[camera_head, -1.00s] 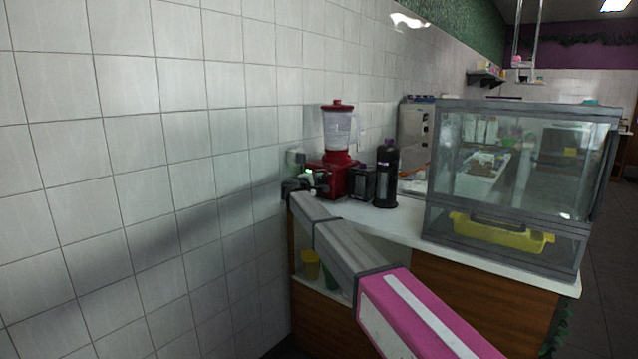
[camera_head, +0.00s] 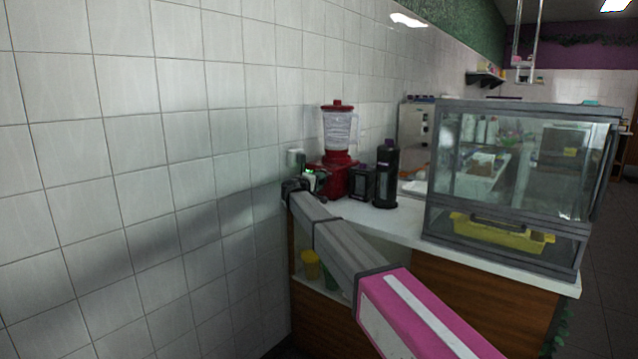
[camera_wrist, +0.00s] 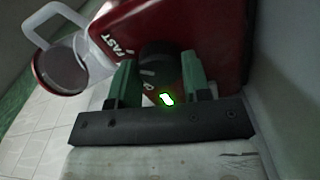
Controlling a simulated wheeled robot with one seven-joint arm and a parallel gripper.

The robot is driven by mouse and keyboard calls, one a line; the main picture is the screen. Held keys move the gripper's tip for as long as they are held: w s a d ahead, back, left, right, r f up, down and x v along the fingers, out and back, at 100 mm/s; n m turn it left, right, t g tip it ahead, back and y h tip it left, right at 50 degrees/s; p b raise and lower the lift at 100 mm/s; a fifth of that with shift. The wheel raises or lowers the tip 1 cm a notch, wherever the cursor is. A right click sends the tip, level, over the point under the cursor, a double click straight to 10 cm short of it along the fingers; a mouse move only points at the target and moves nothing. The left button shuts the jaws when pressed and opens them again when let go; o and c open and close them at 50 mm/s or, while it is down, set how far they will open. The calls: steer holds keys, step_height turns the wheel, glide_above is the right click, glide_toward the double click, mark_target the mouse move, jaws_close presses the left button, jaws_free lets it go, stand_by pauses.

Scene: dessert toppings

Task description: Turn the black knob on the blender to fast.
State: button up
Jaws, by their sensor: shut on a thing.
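The red blender (camera_head: 337,178) stands on the counter against the tiled wall, with its clear jar and red lid on top. Its base also fills the upper part of the wrist view (camera_wrist: 205,35). The black knob (camera_wrist: 160,62) is on the base, with the white word FAST printed to its left in that view. My gripper (camera_wrist: 163,78) has its two green fingers on either side of the knob and is shut on it. In the head view the gripper (camera_head: 311,181) is small at the blender's left, and the knob is hidden there. The knob's pointer cannot be made out.
A black appliance (camera_head: 362,183) and a dark bottle (camera_head: 387,175) stand right of the blender. A glass display case (camera_head: 525,165) with a yellow tray is farther right. The tiled wall (camera_head: 200,150) is close to my gripper's left.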

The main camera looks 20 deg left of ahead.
steer(key=o, duration=0.9)
steer(key=shift+o, duration=0.2)
steer(key=v, duration=1.1)
steer(key=shift+f, duration=0.1)
